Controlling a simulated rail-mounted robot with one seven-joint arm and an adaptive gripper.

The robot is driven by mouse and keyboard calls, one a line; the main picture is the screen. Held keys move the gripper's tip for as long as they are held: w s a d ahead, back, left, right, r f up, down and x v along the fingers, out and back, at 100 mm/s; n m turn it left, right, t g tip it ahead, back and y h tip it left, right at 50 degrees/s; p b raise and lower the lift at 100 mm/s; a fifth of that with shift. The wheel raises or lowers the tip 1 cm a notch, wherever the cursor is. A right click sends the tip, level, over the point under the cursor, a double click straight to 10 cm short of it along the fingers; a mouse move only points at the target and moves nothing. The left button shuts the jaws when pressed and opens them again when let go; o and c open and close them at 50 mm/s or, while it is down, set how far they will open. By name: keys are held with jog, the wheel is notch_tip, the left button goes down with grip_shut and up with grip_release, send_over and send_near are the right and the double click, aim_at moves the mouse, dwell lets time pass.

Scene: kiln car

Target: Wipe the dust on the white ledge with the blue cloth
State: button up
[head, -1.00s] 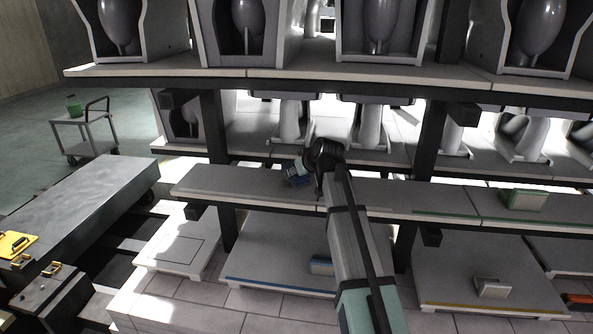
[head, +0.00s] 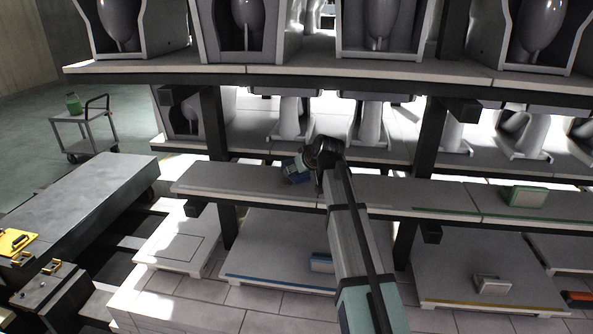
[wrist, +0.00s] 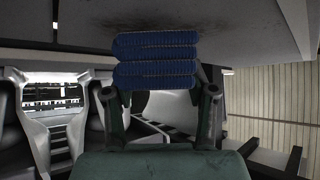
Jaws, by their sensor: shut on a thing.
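The blue cloth (wrist: 155,60) is a ribbed, folded pad held between the two fingers of my gripper (wrist: 158,100) in the wrist view. In the head view the cloth (head: 298,180) shows at the tip of my gripper (head: 303,167), low over the white ledge (head: 225,184). In the wrist view the ledge's pale surface (wrist: 245,25) fills the top, with a dark dusty smear (wrist: 150,22) beside the cloth's far edge. The cloth looks at or very close to the surface; I cannot tell if it touches. My arm hides part of the ledge.
Dark posts (head: 213,130) and an upper shelf (head: 290,74) with grey ware stand around the ledge. A green block (head: 525,196) sits on the right ledge; a blue block (head: 321,263) and a pale block (head: 492,285) lie lower. A cart (head: 88,130) stands far left.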

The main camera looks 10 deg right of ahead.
aim_at(298, 178)
jog(key=shift+s, duration=0.1)
jog(key=shift+s+a+p, duration=0.15)
jog(key=shift+s+a, duration=0.3)
jog(key=shift+s, duration=1)
jog(key=shift+s+a+p, duration=0.1)
jog(key=shift+s+a, duration=0.35)
jog(key=shift+s, duration=0.95)
jog(key=shift+s+a+p, duration=0.15)
jog(key=shift+s+a, duration=0.3)
jog(key=shift+s, duration=1)
jog(key=shift+f+b, duration=0.55)
jog(key=shift+f, duration=0.35)
jog(key=shift+w, duration=0.1)
jog(key=shift+w+d+b, duration=0.15)
jog(key=shift+w+d, duration=0.15)
jog(key=shift+w, duration=0.55)
jog(key=shift+w+d+b, duration=0.2)
jog(key=shift+w+d, duration=0.15)
jog(key=shift+w, duration=0.45)
jog(key=shift+w+d+b, duration=0.15)
jog(key=shift+w+d, duration=0.15)
jog(key=shift+w, duration=0.55)
